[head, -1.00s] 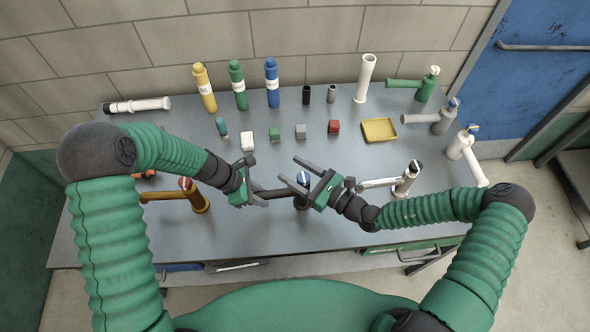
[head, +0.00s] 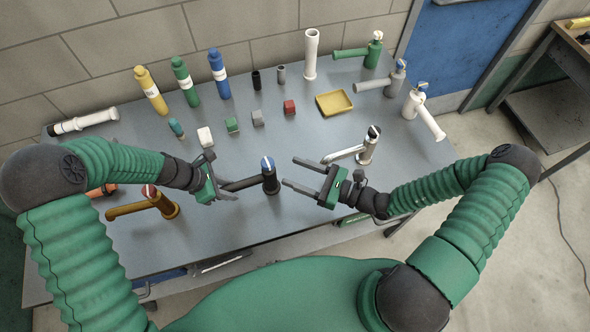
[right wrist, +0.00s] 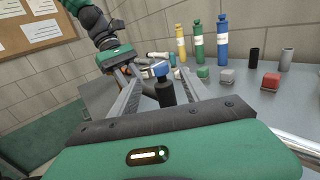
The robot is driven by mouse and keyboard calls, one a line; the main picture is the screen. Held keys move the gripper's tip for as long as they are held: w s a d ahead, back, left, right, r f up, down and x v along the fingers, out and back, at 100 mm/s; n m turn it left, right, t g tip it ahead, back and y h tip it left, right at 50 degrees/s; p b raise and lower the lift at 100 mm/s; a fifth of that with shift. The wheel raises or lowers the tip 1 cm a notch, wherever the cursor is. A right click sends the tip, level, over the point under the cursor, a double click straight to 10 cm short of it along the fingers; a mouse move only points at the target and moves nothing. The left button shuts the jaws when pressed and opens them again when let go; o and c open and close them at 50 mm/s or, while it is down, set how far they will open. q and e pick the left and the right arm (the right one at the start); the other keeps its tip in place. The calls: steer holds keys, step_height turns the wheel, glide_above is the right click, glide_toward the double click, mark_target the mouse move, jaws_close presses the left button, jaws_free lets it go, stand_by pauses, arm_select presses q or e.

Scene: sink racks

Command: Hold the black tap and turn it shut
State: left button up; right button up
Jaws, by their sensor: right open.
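The black tap (head: 270,182) stands upright near the front middle of the bench, with a blue and white top and a spout pointing left. In the right wrist view the tap (right wrist: 165,92) shows ahead, between my finger lines. My right gripper (head: 289,172) is open and empty, just right of the tap body, its fingers pointing at it. My left gripper (head: 220,178) is open at the spout's left end. The spout tip is partly hidden by that gripper, and I cannot tell whether they touch.
An orange-brown tap (head: 165,205) stands to the left and a white tap (head: 368,148) to the right. Several small blocks, bottles and a yellow tray (head: 335,104) lie behind. More taps (head: 374,50) line the right edge. The bench centre behind the black tap is clear.

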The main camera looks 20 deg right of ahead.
arm_select(q)
steer(key=o, duration=0.3)
